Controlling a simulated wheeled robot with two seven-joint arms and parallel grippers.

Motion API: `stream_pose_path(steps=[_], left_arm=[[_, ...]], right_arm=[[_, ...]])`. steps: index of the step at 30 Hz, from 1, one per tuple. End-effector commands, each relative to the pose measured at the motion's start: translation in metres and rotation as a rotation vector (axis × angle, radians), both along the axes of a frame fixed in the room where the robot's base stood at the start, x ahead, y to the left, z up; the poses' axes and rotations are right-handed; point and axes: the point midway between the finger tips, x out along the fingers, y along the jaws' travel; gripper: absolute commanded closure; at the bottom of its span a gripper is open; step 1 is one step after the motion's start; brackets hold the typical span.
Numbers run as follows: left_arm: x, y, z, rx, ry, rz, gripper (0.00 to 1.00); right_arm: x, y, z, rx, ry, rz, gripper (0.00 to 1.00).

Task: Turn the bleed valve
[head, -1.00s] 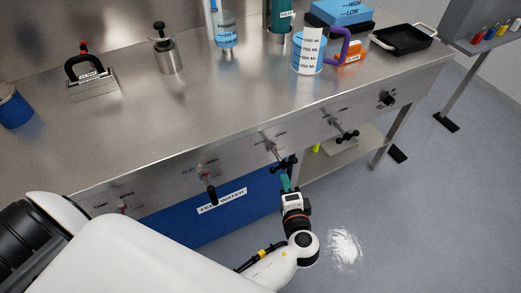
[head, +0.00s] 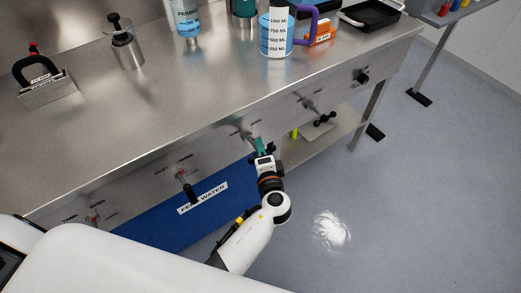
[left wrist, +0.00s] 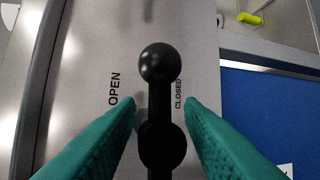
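A black valve handle with a round knob end (left wrist: 160,65) fills the middle of the left wrist view, between the printed words OPEN and CLOSED on a steel panel. My left gripper (left wrist: 161,104) has green fingers, open, one on each side of the handle, with gaps showing. In the head view my left gripper (head: 260,146) is at this valve on the bench's front panel and partly covers it. The valve's name label is not readable, so I cannot confirm it is the bleed valve. My right gripper is not in view.
Other valves sit along the front panel: a red-marked one with a black handle (head: 187,188) to the left and a black one (head: 322,118) to the right. A blue FEED WATER tank (head: 170,222) stands below. Beakers and tools stand on the steel bench (head: 170,95). Floor at right is clear.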

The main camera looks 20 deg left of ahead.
Motion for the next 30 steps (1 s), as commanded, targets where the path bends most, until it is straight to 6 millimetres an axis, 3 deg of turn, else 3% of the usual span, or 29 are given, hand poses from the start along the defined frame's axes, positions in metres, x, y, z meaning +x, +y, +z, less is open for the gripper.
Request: stream_pose_path(steps=[11,17,30], left_arm=[[0.0046,0.0026,-0.0012,0.000,0.001,0.000,0.67],[0.0042,0.0024,-0.0016,-0.001,0.002,0.000,1.00],[0.0027,0.0020,-0.0050,0.021,0.040,0.000,1.00]], right_arm=[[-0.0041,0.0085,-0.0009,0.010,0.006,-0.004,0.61],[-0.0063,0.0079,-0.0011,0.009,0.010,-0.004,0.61],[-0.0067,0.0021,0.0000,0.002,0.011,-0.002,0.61]])
